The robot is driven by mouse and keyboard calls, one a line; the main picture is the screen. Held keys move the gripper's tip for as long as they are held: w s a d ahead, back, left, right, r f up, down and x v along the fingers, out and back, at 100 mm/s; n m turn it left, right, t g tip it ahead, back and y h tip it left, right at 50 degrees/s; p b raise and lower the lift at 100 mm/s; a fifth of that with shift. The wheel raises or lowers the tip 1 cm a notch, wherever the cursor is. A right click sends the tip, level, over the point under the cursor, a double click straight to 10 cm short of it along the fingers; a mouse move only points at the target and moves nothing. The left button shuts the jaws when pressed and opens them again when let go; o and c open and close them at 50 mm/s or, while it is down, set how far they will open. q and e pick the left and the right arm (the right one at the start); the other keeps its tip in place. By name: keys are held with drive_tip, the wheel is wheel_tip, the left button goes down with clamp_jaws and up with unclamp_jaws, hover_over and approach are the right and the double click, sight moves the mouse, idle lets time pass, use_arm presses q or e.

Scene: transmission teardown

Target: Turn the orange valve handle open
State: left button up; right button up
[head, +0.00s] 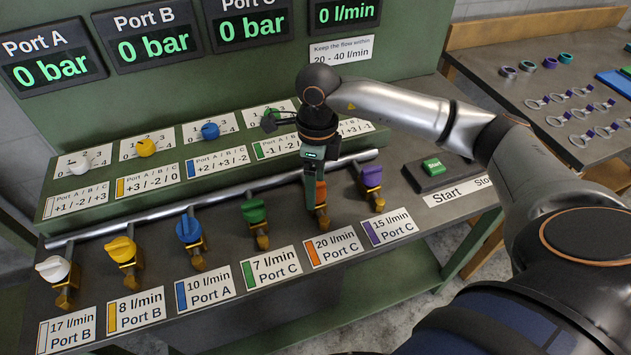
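The orange valve handle (321,192) sits on a brass valve on the pipe, in the row of colored valves, above the label "20 l/min Port C". My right gripper (314,190) reaches down from above onto this valve. One finger shows along the left side of the orange handle; the other finger is not clearly seen. The gripper partly hides the handle, and I cannot tell whether it is closed on it. My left gripper is not in view.
The green valve handle (252,211) is close on the left and the purple handle (371,177) close on the right. A green Start button (433,165) lies farther right. Displays above read 0 bar and 0 l/min. A side table (520,100) holds rings and small parts.

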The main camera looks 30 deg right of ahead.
clamp_jaws()
idle(0.4)
